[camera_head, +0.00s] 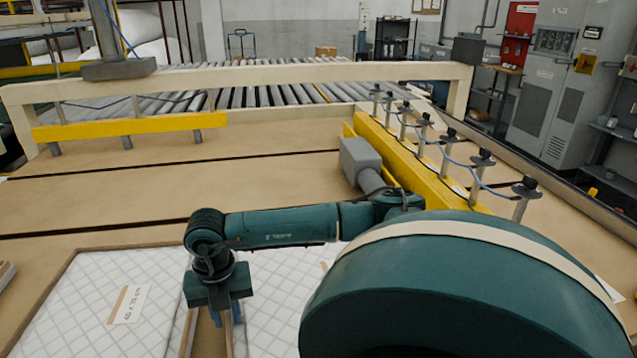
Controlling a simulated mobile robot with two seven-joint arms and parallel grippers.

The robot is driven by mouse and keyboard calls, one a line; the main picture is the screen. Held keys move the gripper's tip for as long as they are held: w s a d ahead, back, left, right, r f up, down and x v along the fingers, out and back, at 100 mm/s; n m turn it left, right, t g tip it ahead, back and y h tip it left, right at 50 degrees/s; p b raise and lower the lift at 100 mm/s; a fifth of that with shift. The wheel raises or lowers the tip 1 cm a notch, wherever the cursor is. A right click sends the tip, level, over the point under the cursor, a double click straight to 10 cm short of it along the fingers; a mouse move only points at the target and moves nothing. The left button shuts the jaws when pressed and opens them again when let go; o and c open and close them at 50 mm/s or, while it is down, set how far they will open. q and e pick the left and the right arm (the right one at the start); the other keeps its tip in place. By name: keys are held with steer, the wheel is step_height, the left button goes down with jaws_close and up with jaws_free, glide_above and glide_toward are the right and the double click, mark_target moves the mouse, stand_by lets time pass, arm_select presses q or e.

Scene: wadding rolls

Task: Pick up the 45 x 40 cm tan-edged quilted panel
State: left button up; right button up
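Two white quilted panels with tan edges lie flat on the tan table. The left panel (75,310) has a label that seems to read 40 x 35 cm. The right panel (272,285) is partly covered by my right arm, and its label is almost wholly hidden, so I cannot read its size. My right gripper (227,314) points down at the gap between the panels. Its blue fingers are around or just above the right panel's left tan edge. I cannot tell whether they grip it. My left gripper is out of view.
A yellow beam (425,165) with several suction cups stands at the right. A cream gantry bar (290,76) with another yellow beam (130,127) crosses behind. A roller conveyor (260,90) lies beyond. The middle of the table left of the beam is clear.

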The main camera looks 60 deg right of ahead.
steer(key=shift+c, duration=0.4)
jaws_close()
steer(key=shift+r, duration=0.1)
